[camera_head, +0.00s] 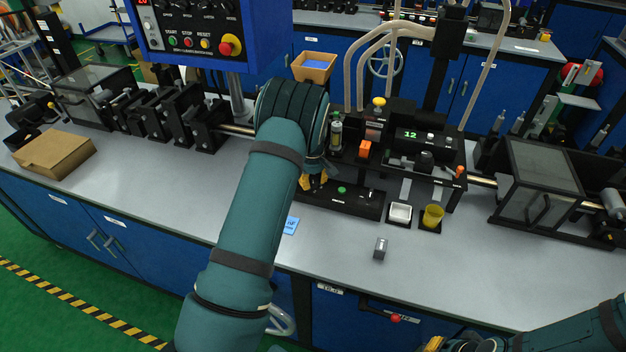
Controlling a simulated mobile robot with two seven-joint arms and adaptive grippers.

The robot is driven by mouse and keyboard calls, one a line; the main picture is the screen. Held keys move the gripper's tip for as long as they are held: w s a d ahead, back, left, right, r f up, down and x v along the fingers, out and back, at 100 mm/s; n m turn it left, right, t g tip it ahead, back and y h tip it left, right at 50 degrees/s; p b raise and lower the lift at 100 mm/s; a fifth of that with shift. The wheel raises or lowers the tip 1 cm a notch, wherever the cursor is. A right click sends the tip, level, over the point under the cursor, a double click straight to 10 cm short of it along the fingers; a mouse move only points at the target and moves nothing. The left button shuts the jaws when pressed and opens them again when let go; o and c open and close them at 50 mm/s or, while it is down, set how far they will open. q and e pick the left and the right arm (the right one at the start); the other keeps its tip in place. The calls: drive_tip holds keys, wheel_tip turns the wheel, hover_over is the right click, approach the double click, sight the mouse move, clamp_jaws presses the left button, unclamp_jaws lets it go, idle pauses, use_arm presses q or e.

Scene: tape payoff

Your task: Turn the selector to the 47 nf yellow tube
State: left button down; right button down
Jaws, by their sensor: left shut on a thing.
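My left gripper (315,182) reaches down to the left end of a low black panel (345,203) and is shut there. The selector is hidden behind its fingers and wrist, so I cannot read its position. A yellow cup (433,216) and a white cup (400,213) stand right of the panel. My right gripper (435,344) shows only partly at the bottom edge; its fingers cannot be judged.
A black machine with a green display reading 12 (411,135) stands behind the panel. A small grey metal block (380,248) lies on the grey table (185,200). A cardboard box (55,152) is at left. The table front between box and my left arm is clear.

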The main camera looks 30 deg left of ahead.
use_arm(q)
drive_tip(key=shift+s+d+f+n, duration=0.1)
drive_tip(key=shift+n, duration=0.8)
drive_tip(key=c, duration=0.6)
unclamp_jaws()
drive_tip(key=shift+c, duration=0.2)
